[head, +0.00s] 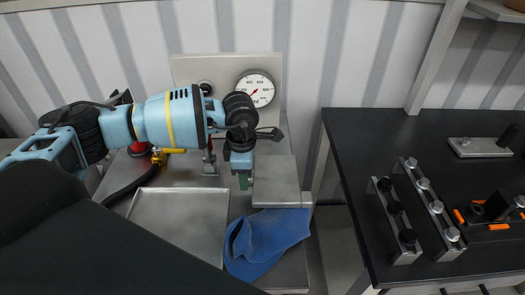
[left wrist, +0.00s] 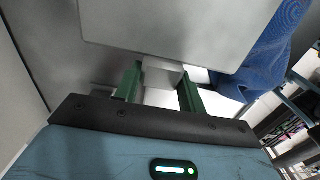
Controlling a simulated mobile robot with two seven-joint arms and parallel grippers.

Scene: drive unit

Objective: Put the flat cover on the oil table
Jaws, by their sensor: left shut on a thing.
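The flat cover (head: 275,180) is a plain grey metal plate at the right side of the oil table, just left of the black bench. My left gripper (head: 243,180) is at its left edge. In the left wrist view the green fingers of my left gripper (left wrist: 160,88) are shut on a small block at the edge of the cover (left wrist: 180,35). The oil table (head: 288,270) is grey metal with a shallow square tray (head: 180,222) set in its top. I cannot tell whether the cover touches the table. My right gripper is not in view.
A blue cloth (head: 262,243) lies right of the tray, close to the cover. A pressure gauge (head: 255,88) stands on the back panel. A dark hose (head: 135,186) and a yellow valve (head: 158,156) are at the left. A black bench (head: 350,140) with metal parts stands right, across a gap.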

